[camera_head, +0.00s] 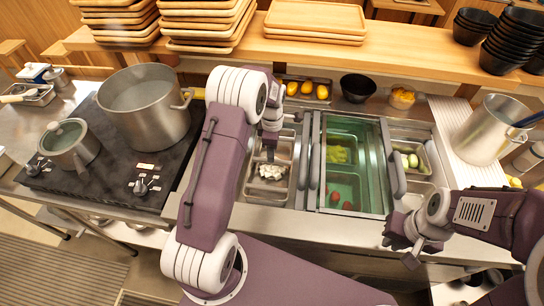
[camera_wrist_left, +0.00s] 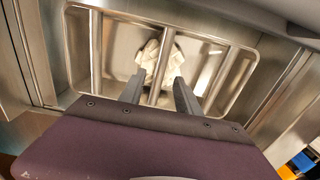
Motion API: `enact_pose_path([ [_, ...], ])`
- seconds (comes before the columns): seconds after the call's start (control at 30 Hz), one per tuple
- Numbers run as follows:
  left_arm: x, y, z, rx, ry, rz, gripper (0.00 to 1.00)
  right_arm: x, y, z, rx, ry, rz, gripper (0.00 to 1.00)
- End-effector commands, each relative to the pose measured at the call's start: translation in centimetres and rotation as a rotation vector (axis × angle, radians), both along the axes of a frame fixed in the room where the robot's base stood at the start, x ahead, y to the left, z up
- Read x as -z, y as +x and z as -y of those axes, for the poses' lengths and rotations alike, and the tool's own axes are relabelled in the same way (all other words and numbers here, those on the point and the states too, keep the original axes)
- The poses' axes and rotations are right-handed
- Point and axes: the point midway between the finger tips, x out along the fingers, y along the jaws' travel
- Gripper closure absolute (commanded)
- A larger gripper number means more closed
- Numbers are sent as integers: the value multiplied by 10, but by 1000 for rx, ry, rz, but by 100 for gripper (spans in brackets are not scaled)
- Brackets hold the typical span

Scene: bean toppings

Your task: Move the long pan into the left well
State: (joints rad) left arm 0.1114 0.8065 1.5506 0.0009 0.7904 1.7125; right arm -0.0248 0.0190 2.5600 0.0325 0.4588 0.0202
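A long steel pan (camera_head: 291,190) with white chunks (camera_head: 271,172) lies in the counter's left opening; I cannot tell whether it is the task's long pan. My left gripper (camera_head: 269,152) is over its middle, pointing down. In the left wrist view the white chunks (camera_wrist_left: 160,62) lie beneath metal bars (camera_wrist_left: 208,72). My left gripper (camera_wrist_left: 159,95) is open there, its two fingers apart on either side of the middle bar; contact is unclear. My right gripper (camera_head: 403,243) is at the counter's front right, away from the pans; its finger opening is unclear.
A clear-covered section (camera_head: 372,165) holds green and red food right of the pan. Further right is a small pan (camera_head: 425,150) of green-white items. A stove (camera_head: 115,175) with two pots stands left. A shelf (camera_head: 390,40) with trays and bowls runs behind.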

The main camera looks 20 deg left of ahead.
Motion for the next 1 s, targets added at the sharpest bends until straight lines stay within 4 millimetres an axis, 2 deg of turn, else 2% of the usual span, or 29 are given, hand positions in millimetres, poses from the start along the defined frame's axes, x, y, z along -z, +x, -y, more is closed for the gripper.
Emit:
enact_pose_path([
  [0.1, -33, 1, 0, 0, 1, 6, 60, 2, 0, 0, 0, 0, 0, 88],
  [0.3, -73, 1, 0, 0, 1, 3, 60, 3, 0, 0, 0, 0, 0, 88],
  [0.4, -82, 1, 0, 0, 0, 1, 60, 3, 0, 0, 0, 0, 0, 88],
  [0.57, -86, 0, 0, 8, 0, 0, 60, 3, 0, 0, 0, 0, 0, 88],
  [0.63, -86, -6, 4, 71, -1, 2, 60, 2, 0, 0, 0, 0, 0, 88],
  [0.77, -89, -40, 19, 418, -2, 25, 60, 2, 0, 0, 0, 0, 0, 88],
  [1.0, -82, -136, 48, 1282, 33, 80, 60, 3, 0, 0, 0, 0, 0, 88],
])
